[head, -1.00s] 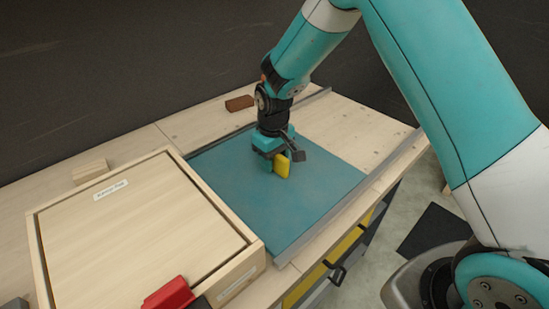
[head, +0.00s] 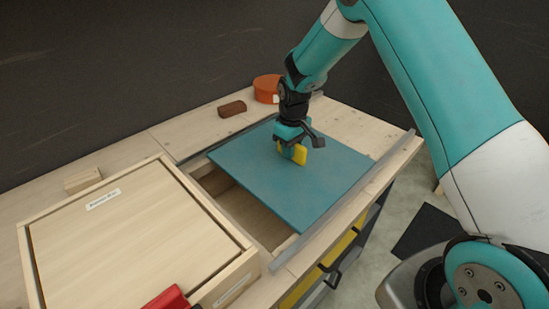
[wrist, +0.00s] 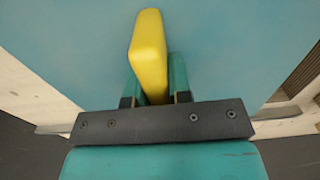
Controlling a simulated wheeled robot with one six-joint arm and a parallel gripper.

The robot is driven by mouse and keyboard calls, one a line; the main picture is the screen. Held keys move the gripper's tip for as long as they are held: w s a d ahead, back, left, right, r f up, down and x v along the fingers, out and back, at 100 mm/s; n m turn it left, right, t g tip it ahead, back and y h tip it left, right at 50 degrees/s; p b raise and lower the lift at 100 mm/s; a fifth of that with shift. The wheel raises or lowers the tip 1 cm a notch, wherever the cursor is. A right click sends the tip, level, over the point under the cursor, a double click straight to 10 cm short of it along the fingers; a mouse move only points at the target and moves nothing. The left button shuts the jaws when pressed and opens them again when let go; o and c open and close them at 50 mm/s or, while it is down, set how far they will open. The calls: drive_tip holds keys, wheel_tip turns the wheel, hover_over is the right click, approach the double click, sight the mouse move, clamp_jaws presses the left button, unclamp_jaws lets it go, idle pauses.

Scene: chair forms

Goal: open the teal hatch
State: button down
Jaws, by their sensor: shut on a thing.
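The teal hatch (head: 297,187) is a flat sliding panel between two grey rails on the wooden bench. It stands partly open, with a dark wooden-walled compartment (head: 245,214) showing along its left side. A yellow handle (head: 300,154) stands up from the panel. My gripper (head: 291,151) is over the panel and shut on the yellow handle. In the wrist view the yellow handle (wrist: 149,55) sits between the two teal fingers, with the teal panel (wrist: 220,45) behind it. How deep the compartment is and what lies under the panel are hidden.
A labelled wooden box lid (head: 125,245) lies left of the opening, with a red object (head: 168,298) at its front. A brown block (head: 232,109), an orange round container (head: 267,88) and a pale wood block (head: 82,180) stand at the back. Bare bench lies right of the panel.

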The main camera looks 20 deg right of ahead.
drive_tip(key=w+d, duration=0.2)
drive_tip(key=d, duration=0.4)
drive_tip(key=w+d, duration=0.3)
drive_tip(key=d, duration=0.3)
drive_tip(key=w+d, duration=0.2)
drive_tip(key=d, duration=0.4)
drive_tip(key=shift+w, duration=0.25)
drive_tip(key=c, duration=1)
unclamp_jaws()
drive_tip(key=shift+c, duration=0.2)
drive_tip(key=shift+r, duration=0.1)
wheel_tip(320, 180, up, 17)
drive_tip(key=b, duration=0.1)
drive_tip(key=shift+r, duration=0.15)
